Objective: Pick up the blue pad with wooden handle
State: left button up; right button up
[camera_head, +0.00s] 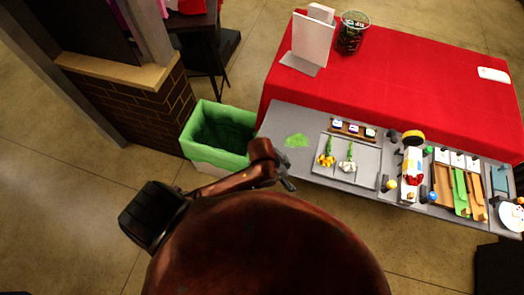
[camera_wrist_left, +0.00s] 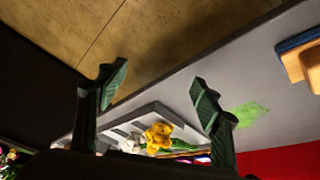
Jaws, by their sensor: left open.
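The blue pad with its wooden handle (camera_wrist_left: 302,57) is partly in view at the right edge of the left wrist view, lying on the grey tabletop. I cannot make it out in the head view, where my left arm may cover it. My left gripper (camera_head: 287,181) is at the near left edge of the grey table. In the wrist view its two fingers (camera_wrist_left: 158,95) stand wide apart with nothing between them, and the pad is outside them to the right. My right gripper is not in view.
A green patch (camera_head: 296,141) lies on the grey table (camera_head: 283,119). A tray with yellow and white flowers (camera_head: 327,159) is right of it. A green bin (camera_head: 192,150) stands left of the table. A red-covered table (camera_head: 415,75) is behind.

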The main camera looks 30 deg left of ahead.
pick_arm(q)
jog(key=w+a+m+g+y, duration=0.1)
jog(key=m, duration=0.1)
jog(key=w+a+r+m+g+y, duration=0.1)
jog(key=a+m+y, duration=0.1)
jog(key=w+a+m+g+y, duration=0.1)
jog(key=w+m+y, duration=0.1)
jog(key=shift+a+r+m, duration=0.2)
jog(key=shift+r+m, duration=0.1)
jog(key=w+a+r+y, duration=0.1)
jog(key=a, duration=0.1)
jog(key=a+r+y, duration=0.1)
jog(key=a, duration=0.2)
jog(key=w+a+r+g+y, duration=0.1)
jog(key=a, duration=0.2)
jog(key=shift+w+a+r, duration=0.15)
jog(key=shift+w+a, duration=0.05)
jog(key=shift+w, duration=0.1)
jog(key=x, duration=0.7)
jog(key=shift+s, duration=0.1)
jog(key=shift+c, duration=0.4)
jog(key=c, duration=1.2)
